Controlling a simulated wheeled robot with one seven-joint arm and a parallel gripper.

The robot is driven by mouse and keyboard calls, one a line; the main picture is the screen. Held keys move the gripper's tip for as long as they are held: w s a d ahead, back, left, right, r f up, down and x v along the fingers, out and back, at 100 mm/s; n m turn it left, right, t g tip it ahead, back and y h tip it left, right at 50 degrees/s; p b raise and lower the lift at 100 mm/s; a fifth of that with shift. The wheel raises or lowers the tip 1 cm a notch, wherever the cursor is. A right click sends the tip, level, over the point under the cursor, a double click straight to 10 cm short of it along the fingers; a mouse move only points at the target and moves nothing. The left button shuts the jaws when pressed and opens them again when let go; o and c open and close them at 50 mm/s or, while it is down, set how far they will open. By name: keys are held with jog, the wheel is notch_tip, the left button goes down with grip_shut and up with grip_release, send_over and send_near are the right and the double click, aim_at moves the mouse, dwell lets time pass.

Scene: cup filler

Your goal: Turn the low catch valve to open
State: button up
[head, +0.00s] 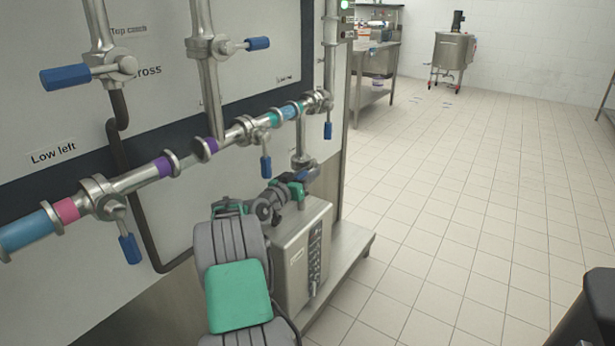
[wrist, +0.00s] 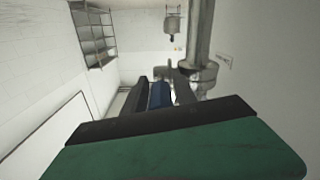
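The valve at my gripper, which I take as the low catch valve (head: 304,160), sits on a short vertical steel pipe low at the panel's right end. No label for it is readable. Its blue handle (wrist: 160,95) lies between the two dark fingers of my gripper (wrist: 163,93) in the wrist view. The fingers appear closed against both sides of it. In the head view my gripper (head: 300,181) is at the handle, and the fingers partly hide it. The valve body (wrist: 197,74) and its pipe show just beyond the fingers in the wrist view.
A long pipe (head: 140,178) with several other blue-handled valves runs along the panel, close to my arm. A steel box (head: 305,255) stands below my gripper. Tiled floor (head: 450,200) is clear at right. A steel table (head: 375,70) and a wheeled tank (head: 453,52) stand farther back.

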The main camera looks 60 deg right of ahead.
grip_shut()
dwell(0.3)
jog(key=shift+f, duration=0.1)
dwell(1.1)
